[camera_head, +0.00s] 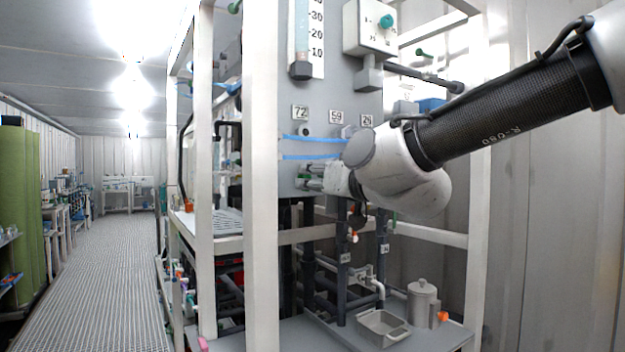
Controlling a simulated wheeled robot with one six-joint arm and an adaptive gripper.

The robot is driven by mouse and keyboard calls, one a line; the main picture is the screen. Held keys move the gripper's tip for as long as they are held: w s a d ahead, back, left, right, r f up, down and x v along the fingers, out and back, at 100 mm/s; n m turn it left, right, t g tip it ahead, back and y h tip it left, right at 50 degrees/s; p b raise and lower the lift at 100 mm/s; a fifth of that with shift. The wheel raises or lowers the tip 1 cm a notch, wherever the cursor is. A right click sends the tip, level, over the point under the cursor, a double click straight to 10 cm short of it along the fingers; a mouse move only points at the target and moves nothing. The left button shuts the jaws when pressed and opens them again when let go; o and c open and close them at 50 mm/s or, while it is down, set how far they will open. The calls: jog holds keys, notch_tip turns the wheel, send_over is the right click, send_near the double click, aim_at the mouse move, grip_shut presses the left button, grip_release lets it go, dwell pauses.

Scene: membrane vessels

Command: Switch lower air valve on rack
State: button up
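The rack has a grey panel (345,95) with two blue air tubes, an upper one (312,138) and a lower one (308,157). A small round dark fitting (304,131) sits under the label 72, beside the upper tube. My gripper (312,178) is at the lower part of the panel, just below the lower tube, pointing left. Its fingers look small, with green and grey parts around them. I cannot make out the lower air valve apart from the gripper. Whether the fingers are open or hold anything is too small to tell.
A white rack post (262,200) stands left of my gripper, close to its tips. A control box (370,28) is above. Dark pipes (343,265), a grey tray (383,327) and a lidded pot (421,302) are below. The grated aisle (110,270) at left is clear.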

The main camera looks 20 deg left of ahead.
jog(key=shift+w+a, duration=0.45)
jog(key=shift+a, duration=0.1)
grip_shut()
